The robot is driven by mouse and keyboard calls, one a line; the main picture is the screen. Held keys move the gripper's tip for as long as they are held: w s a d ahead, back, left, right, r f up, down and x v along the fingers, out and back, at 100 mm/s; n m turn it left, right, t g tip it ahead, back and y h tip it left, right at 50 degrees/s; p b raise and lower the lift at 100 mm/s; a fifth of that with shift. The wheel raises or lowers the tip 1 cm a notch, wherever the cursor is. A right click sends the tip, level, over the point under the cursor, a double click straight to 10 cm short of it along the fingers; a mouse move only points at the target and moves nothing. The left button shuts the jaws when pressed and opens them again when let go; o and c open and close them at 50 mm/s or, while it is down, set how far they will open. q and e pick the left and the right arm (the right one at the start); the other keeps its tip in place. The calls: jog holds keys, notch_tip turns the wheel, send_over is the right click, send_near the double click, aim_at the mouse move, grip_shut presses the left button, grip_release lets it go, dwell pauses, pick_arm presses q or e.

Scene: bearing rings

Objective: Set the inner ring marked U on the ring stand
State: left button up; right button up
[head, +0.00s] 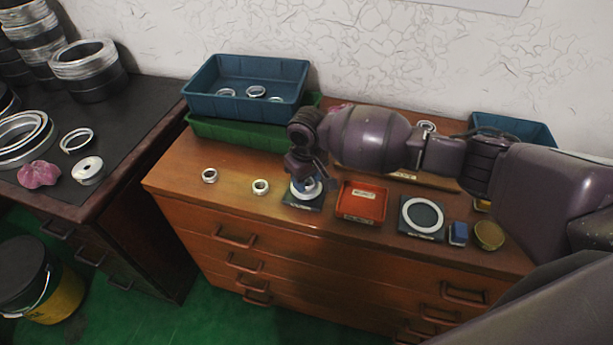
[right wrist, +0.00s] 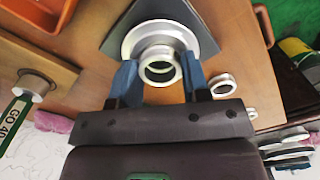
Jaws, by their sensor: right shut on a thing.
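My right gripper (head: 306,184) is low over a dark square pad (head: 292,199) near the table's front. In the right wrist view its blue fingers (right wrist: 160,82) are shut on a small metal ring (right wrist: 158,72). A wider pale ring (right wrist: 133,38) lies on the dark pad (right wrist: 190,14) just beyond the held ring. I cannot tell whether the two rings touch. No U mark is readable on any ring. Which piece is the ring stand is not clear; the pad's label is too small to read. My left gripper is not in view.
Two loose small rings (head: 209,175) (head: 260,186) lie left of the pad. A red tray (head: 361,187), another dark pad (head: 408,227) with a large ring, a blue block (head: 458,233) and a yellow round tin (head: 489,235) are right. A blue bin (head: 285,106) with rings stands behind.

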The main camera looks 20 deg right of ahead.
jog(key=shift+f, duration=0.15)
jog(key=o, duration=1)
notch_tip(320, 180, up, 11)
jog(key=p, duration=0.1)
jog(key=shift+p, duration=0.3)
jog(key=shift+f, duration=0.1)
